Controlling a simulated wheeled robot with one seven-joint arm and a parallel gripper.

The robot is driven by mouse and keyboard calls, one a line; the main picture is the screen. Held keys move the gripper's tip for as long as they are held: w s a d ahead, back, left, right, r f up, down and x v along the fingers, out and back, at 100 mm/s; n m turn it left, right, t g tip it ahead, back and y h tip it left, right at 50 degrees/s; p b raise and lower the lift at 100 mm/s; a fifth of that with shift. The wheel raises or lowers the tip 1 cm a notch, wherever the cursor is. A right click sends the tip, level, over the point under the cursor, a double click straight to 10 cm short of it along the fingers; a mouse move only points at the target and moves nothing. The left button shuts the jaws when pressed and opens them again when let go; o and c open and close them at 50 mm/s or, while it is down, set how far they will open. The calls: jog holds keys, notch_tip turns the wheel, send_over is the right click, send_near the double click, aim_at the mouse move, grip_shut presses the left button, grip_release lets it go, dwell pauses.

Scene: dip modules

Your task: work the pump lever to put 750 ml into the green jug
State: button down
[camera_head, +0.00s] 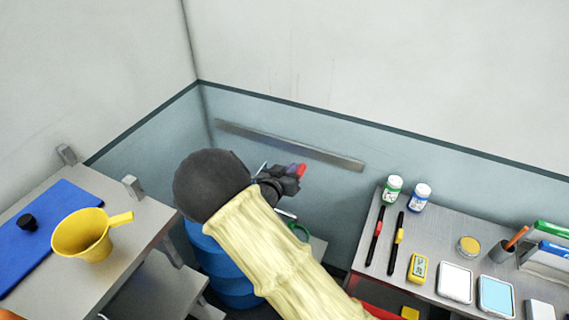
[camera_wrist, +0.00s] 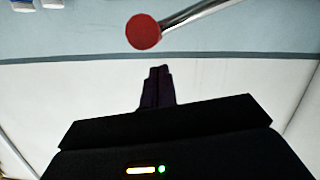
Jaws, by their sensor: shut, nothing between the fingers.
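The pump lever's red knob (camera_wrist: 143,32) and bent metal rod (camera_wrist: 195,14) show in the wrist view, just beyond my fingertips. My gripper (camera_wrist: 158,70) is shut and empty, with a small gap in the picture between its tips and the knob; I cannot tell whether they touch. In the head view the knob (camera_head: 301,170) shows at the far side of my gripper (camera_head: 284,183). The green jug (camera_head: 300,231) shows only as a bit of green rim behind my arm; its level is hidden. The blue drum (camera_head: 222,262) is partly covered by my arm.
A left bench holds a yellow scoop (camera_head: 84,236) and a blue mat (camera_head: 38,236). A right bench (camera_head: 436,236) holds two bottles, pens, a yellow device (camera_head: 417,268) and trays. The wall with a metal rail (camera_head: 290,146) is close behind the gripper.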

jog(key=shift+d+f, duration=0.3)
jog(key=shift+f, duration=0.4)
jog(key=shift+s+a+f, duration=0.1)
jog(key=shift+s+f, duration=0.05)
jog(key=shift+f, duration=0.1)
